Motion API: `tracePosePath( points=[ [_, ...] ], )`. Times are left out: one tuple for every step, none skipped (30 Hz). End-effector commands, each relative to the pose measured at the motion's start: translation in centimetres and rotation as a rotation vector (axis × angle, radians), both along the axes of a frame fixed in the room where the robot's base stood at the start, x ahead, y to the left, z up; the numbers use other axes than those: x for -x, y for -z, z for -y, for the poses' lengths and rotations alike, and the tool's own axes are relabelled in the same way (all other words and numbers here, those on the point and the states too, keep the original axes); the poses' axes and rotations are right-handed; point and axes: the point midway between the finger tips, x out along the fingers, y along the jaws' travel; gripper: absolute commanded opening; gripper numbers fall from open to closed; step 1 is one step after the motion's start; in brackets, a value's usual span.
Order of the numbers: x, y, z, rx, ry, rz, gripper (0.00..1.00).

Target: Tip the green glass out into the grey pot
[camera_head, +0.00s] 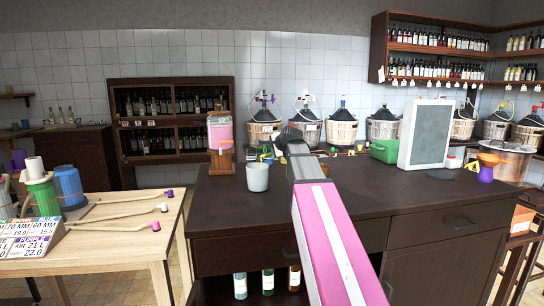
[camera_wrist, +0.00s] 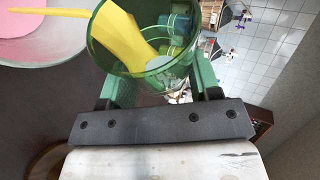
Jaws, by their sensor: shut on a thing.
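The green glass (camera_wrist: 135,62) is see-through and sits between the green fingers of my gripper (camera_wrist: 162,82) in the wrist view. My gripper is shut on it. Yellow contents (camera_wrist: 122,38) lie along one side of the glass, and a thin yellow streak runs from its rim across the pot's mouth. The grey pot (camera_head: 257,178) stands on the dark counter, left of my arm. Its rim also shows at the left of the wrist view (camera_wrist: 70,52), with pink contents inside. In the head view my arm mostly hides my gripper and the glass.
The dark counter (camera_head: 370,190) has clear room right of my arm. A pink-filled dispenser (camera_head: 220,132) stands behind the pot. A green box (camera_head: 385,150), a grey panel (camera_head: 424,135) and a purple-and-orange funnel (camera_head: 487,168) stand to the right. Several basket demijohns line the back.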

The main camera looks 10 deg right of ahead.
Motion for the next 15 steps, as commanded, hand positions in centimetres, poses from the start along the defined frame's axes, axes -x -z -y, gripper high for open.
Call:
tracePosePath(
  points=[
    [0.11,-0.13,-0.07,0.015,0.001,0.011,0.28],
    [0.11,-0.18,-0.08,0.022,0.001,0.016,0.28],
    [0.10,-0.22,-0.08,0.027,0.001,0.019,0.28],
    [0.09,-0.23,-0.07,0.029,0.001,0.021,0.28],
    [0.07,-0.24,-0.06,0.029,0.001,0.021,0.28],
    [0.06,-0.24,-0.06,0.029,0.000,0.020,0.28],
    [0.06,-0.23,-0.07,0.028,0.000,0.020,0.28],
    [0.06,-0.23,-0.07,0.028,0.000,0.020,0.28],
    [0.06,-0.23,-0.07,0.028,0.000,0.020,0.28],
    [0.06,-0.23,-0.07,0.028,0.000,0.020,0.28],
    [0.05,-0.23,-0.07,0.028,0.000,0.020,0.28],
    [0.05,-0.22,-0.08,0.028,0.000,0.020,0.28],
    [0.06,-0.23,-0.09,0.029,0.000,0.020,0.28],
    [0.08,-0.25,-0.09,0.031,0.000,0.022,0.28],
    [0.10,-0.28,-0.13,0.035,0.000,0.026,0.28]
  ],
)
